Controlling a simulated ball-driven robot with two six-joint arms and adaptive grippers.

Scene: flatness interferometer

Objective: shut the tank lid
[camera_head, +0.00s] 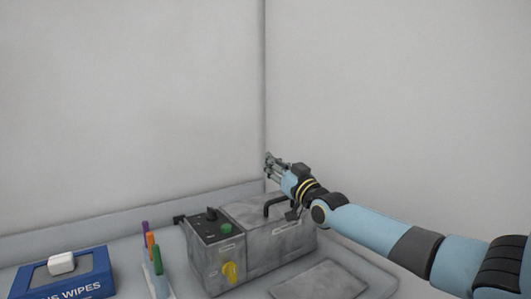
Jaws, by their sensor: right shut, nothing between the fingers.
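The tank (240,265) is a grey metal box on the bench, with a dark control panel at its left end. Its lid (248,209) looks flat across the top of the box, with a black bar handle (275,204) on it. Whether it is fully seated I cannot tell. My right gripper (270,160) is shut and empty, above and behind the handle, apart from it as far as I can see. My right arm comes in from the right and hides the right end of the lid. My left gripper is not in view.
The panel carries a green button (226,229), with a yellow knob (230,272) on the front. A pen holder (158,283) with several pens and a blue wipes box (70,276) stand left. A flat grey plate (318,281) lies front right. Walls close the back.

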